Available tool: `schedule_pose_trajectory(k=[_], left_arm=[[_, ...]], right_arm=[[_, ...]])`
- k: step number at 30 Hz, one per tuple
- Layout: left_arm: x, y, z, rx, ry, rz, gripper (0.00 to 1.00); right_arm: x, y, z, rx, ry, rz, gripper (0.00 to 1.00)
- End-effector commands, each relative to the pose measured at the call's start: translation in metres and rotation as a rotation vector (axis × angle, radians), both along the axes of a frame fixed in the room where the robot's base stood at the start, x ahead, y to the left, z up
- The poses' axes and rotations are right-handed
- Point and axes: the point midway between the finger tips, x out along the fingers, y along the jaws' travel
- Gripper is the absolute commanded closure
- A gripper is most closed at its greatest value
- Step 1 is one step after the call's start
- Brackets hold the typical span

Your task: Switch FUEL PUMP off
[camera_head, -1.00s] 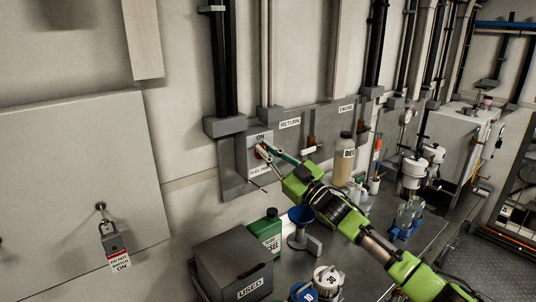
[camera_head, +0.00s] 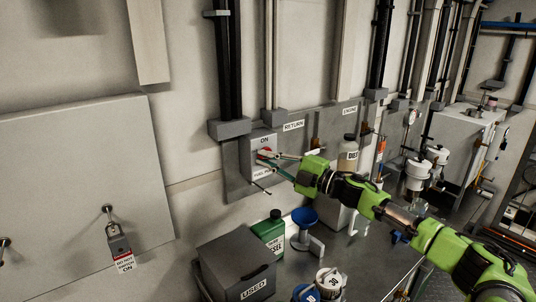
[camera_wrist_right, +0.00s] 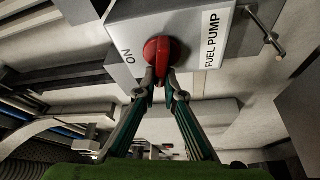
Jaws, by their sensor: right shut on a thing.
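The FUEL PUMP switch is a grey box (camera_head: 259,143) on a wall plate, with an ON label above and a FUEL PUMP label below. In the right wrist view the box (camera_wrist_right: 186,17) has a red rotary knob (camera_wrist_right: 158,47). My right gripper (camera_wrist_right: 160,83) is shut on the red grip, one fingertip on each side. In the head view my right gripper (camera_head: 272,158) reaches the switch from the right and partly covers it. My left gripper is not in view.
A locked grey panel (camera_head: 70,185) with a padlock (camera_head: 117,245) is at left. Below the switch stand a grey USED bin (camera_head: 236,262), a green bottle (camera_head: 270,232) and a blue funnel (camera_head: 304,216). A bottle (camera_head: 348,158) stands beyond my gripper. A thin rod (camera_wrist_right: 263,35) sticks out by the switch box.

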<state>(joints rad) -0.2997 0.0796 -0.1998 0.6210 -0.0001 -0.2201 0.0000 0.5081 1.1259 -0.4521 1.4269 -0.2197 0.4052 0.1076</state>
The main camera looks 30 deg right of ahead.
Motion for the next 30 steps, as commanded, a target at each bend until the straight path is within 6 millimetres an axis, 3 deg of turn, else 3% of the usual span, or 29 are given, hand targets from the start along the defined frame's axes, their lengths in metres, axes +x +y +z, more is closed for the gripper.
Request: schedule_pose_trajectory(k=[13, 30], left_arm=[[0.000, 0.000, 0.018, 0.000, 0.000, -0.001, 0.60], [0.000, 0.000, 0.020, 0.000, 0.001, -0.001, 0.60]], right_arm=[[0.000, 0.001, -0.005, -0.248, -0.018, 0.000, 1.00], [0.000, 0.001, -0.008, -0.293, -0.020, 0.001, 1.00]])
